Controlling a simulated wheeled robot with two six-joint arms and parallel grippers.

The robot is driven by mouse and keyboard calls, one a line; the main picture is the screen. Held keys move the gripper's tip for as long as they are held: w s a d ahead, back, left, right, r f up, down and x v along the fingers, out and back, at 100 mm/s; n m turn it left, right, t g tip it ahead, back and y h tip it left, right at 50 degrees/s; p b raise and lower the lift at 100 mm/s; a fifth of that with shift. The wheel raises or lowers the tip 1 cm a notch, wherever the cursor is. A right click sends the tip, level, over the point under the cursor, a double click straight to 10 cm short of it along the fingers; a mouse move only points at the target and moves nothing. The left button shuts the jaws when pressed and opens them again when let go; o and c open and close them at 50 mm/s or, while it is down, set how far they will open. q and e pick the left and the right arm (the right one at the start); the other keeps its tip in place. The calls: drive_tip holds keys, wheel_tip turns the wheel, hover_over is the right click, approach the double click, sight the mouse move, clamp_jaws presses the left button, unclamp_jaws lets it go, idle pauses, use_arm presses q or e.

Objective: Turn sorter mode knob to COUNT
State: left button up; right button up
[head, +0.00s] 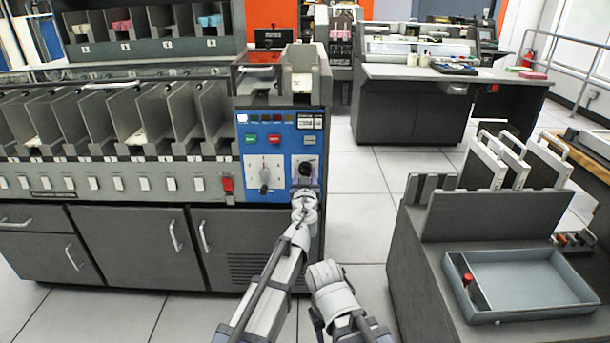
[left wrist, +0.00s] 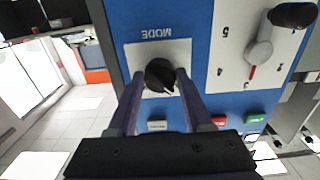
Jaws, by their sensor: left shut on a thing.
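The sorter's blue control panel (head: 278,195) is at the centre of the head view. The black mode knob (left wrist: 159,73) sits on a white plate under the word MODE, upside down in the left wrist view. Its narrow end points to the lower right there; I cannot read the position labels around it. My left gripper (left wrist: 157,84) is shut on the knob, one finger on each side. In the head view my left gripper (head: 306,178) is at the panel's right side and hides part of the knob. My right gripper does not show.
A numbered selector with a grey lever (head: 264,179) is just left of the mode knob. Green and red buttons (head: 274,139) are above. A dark cart with a grey tray (head: 520,283) stands at the right. Tiled floor lies open between sorter and cart.

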use_arm(q)
clamp_jaws()
drive_tip(key=shift+m, duration=0.3)
drive_tip(key=m, duration=0.8)
drive_tip(key=shift+m, duration=0.3)
drive_tip(key=m, duration=0.4)
drive_tip(key=shift+a, duration=0.1)
drive_tip(key=m, duration=0.4)
drive_tip(key=shift+r, duration=0.1)
drive_tip(key=shift+m, duration=0.5)
